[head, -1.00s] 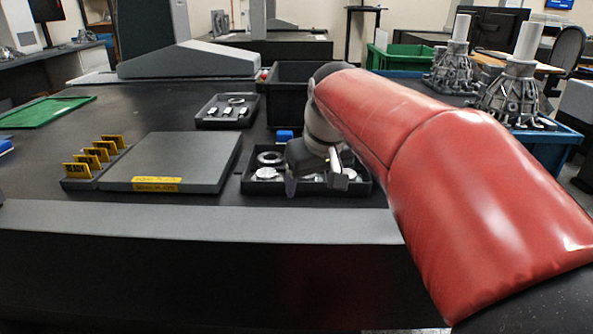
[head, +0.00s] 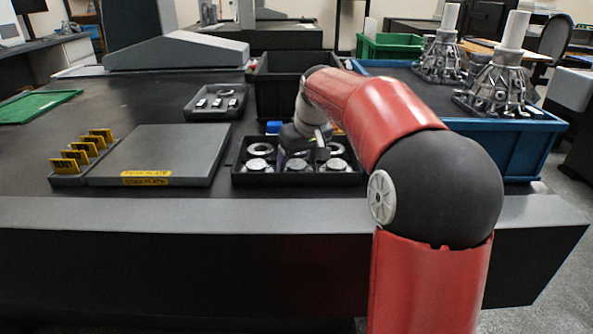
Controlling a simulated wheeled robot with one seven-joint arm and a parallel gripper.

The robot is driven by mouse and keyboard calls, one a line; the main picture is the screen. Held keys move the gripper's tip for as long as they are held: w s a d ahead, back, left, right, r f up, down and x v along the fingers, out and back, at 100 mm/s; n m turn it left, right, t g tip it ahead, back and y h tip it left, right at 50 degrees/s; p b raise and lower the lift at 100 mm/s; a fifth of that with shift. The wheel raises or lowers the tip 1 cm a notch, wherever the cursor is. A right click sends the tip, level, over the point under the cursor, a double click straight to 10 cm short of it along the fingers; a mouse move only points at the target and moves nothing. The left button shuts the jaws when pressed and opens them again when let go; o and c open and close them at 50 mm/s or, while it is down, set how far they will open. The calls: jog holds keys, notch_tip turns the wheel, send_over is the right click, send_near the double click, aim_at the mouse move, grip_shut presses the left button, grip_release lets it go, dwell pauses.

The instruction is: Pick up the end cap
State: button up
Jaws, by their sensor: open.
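A black compartment tray (head: 297,180) near the table's front edge holds round silver metal parts. A flat ring (head: 260,150) lies in its back left compartment. Lidded-looking round parts sit along the front row: one at the left (head: 258,165), one in the middle (head: 297,166) and one at the right (head: 337,165). I cannot tell which of these is the end cap. My gripper (head: 303,150) is open, pointing down over the back middle of the tray, and hides what lies there. No part shows between its fingers; contact is too small to judge.
A grey plate (head: 165,150) with yellow labels lies left of the tray, beside a rack of yellow tags (head: 85,150). A smaller black tray (head: 215,103) and a deep black bin (head: 282,95) stand behind. A blue crate (head: 485,140) with metal castings is at right.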

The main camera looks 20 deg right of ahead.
jog(key=shift+w+f, duration=0.1)
jog(key=shift+f, duration=0.15)
jog(key=c, duration=1.1)
jog(key=shift+c, duration=0.4)
jog(key=shift+r, duration=0.2)
